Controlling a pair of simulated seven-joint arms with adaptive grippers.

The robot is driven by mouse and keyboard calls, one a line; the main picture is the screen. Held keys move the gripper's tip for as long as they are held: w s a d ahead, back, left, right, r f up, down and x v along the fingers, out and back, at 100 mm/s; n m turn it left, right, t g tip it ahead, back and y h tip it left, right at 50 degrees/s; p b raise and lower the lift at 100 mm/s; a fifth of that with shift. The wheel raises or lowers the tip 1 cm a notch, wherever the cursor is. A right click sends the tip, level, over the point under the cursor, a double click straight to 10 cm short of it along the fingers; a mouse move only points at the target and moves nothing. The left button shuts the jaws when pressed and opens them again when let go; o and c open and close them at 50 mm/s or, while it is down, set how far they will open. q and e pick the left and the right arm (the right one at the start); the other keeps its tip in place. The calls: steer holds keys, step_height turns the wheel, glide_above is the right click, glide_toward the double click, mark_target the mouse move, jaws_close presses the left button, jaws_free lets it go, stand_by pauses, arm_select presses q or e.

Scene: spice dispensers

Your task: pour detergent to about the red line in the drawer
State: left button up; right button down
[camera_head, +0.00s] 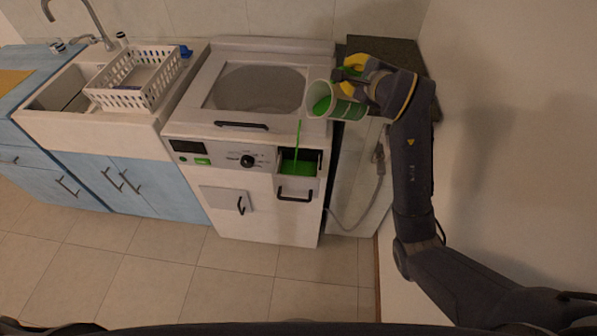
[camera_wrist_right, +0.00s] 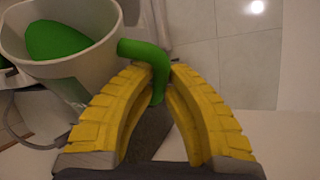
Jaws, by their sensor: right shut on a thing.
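A white measuring cup (camera_head: 347,107) with a green handle holds green detergent and is tilted over the washing machine's right side. A thin green stream (camera_head: 298,135) falls from its rim into the open detergent drawer (camera_head: 297,188). Green detergent (camera_head: 297,167) covers the drawer's visible floor. I cannot make out the red line. My right gripper (camera_head: 351,76) is shut on the cup's handle; the right wrist view shows its yellow fingers (camera_wrist_right: 158,75) around the green handle (camera_wrist_right: 150,52), with detergent inside the cup (camera_wrist_right: 75,68). My left gripper is not in view.
The washing machine (camera_head: 215,215) has a closed lid with a round window and a closed lower flap. A sink counter with a white basket (camera_head: 137,97) stands to its left. A wall is close on the right. The tiled floor in front is clear.

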mark_target(359, 74)
steer(key=shift+r, duration=0.1)
steer(key=shift+w+d+f+m+g+y, duration=0.25)
steer(key=shift+w+d+m+g+y, duration=0.3)
steer(key=shift+d+m, duration=0.3)
steer(key=shift+w+d+f+m+g+y+b, duration=0.3)
steer(key=shift+d+f+m+b, duration=0.3)
steer(key=shift+b, duration=0.55)
steer(key=shift+w+d+m+g+y+b, duration=0.2)
steer(key=shift+w+d+m+y+b, duration=0.1)
steer(key=shift+w+d+m+b, duration=0.25)
steer(key=shift+w+d+m+g+y+b, duration=0.15)
steer(key=shift+w+d+m+y+b, duration=0.2)
steer(key=shift+d, duration=0.3)
steer(key=shift+w+d+f+m+g+y+b, duration=0.25)
steer(key=shift+w+d+f+m+y+b, duration=0.15)
steer(key=shift+d+f+m+y+b, duration=0.4)
steer(key=shift+w+d+f+m+g+y+b, duration=0.35)
steer(key=shift+d+f+m+b, duration=0.2)
steer(key=shift+m+b, duration=0.4)
